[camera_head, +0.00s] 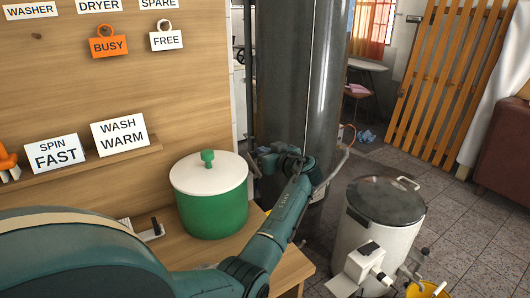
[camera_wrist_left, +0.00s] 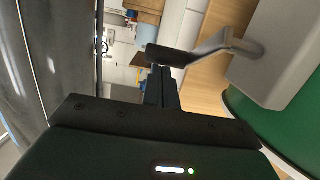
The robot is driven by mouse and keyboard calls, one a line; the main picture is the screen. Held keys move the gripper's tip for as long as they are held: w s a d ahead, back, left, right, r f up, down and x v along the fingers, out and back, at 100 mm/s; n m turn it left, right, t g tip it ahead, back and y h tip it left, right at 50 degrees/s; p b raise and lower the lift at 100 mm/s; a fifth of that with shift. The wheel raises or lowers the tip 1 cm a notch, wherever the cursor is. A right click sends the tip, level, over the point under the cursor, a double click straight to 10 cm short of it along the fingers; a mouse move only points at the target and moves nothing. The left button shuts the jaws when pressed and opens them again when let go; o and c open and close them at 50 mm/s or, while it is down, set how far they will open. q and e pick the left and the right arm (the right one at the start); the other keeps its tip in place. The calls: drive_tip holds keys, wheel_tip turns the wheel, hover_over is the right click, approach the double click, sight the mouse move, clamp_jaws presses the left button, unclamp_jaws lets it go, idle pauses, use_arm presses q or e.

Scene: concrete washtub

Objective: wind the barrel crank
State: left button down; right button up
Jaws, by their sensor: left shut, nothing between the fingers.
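The green barrel (camera_head: 212,208) with a white lid and green knob stands upright on the wooden bench. In the left wrist view its green side (camera_wrist_left: 275,125) is at the right, with a grey housing (camera_wrist_left: 275,60) in front. A metal crank (camera_wrist_left: 225,43) comes out of this housing and ends in a dark grip (camera_wrist_left: 170,56). My left gripper (camera_head: 254,165) is at the barrel's far right side, shut and empty. In the left wrist view its fingertips (camera_wrist_left: 160,78) are right at the grip; I cannot tell whether they touch it. The crank is hidden in the head view. My right gripper is out of view.
A tall dark metal cylinder (camera_head: 300,75) stands close behind my left wrist. A white tub (camera_head: 372,235) with a dark lid stands on the floor at right, with a yellow bucket (camera_head: 425,290) beside it. A sign shelf (camera_head: 85,165) runs along the wooden wall.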

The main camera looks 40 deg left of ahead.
use_arm(q)
drive_tip(key=shift+a, duration=0.1)
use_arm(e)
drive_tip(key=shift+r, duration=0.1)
use_arm(q)
drive_tip(key=a+f+h+p, duration=0.1)
drive_tip(key=h, duration=0.1)
drive_tip(key=a+f+g+h+p, duration=0.1)
drive_tip(key=h, duration=0.2)
drive_tip(key=w+a+g+h+p, duration=0.1)
drive_tip(key=h+p, duration=0.1)
drive_tip(key=h, duration=0.1)
drive_tip(key=shift+f, duration=0.4)
drive_tip(key=shift+s+d+f+g+h+b, duration=0.1)
drive_tip(key=shift+f+g+h+b, duration=0.3)
drive_tip(key=shift+f+h+b, duration=0.85)
drive_tip(key=shift+d+f+g+h+b, duration=0.1)
drive_tip(key=shift+f+g+h+b, duration=0.3)
drive_tip(key=shift+f+h+b, duration=0.8)
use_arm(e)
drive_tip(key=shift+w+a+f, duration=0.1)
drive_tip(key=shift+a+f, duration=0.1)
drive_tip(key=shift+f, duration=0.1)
use_arm(q)
drive_tip(key=shift+f, duration=0.35)
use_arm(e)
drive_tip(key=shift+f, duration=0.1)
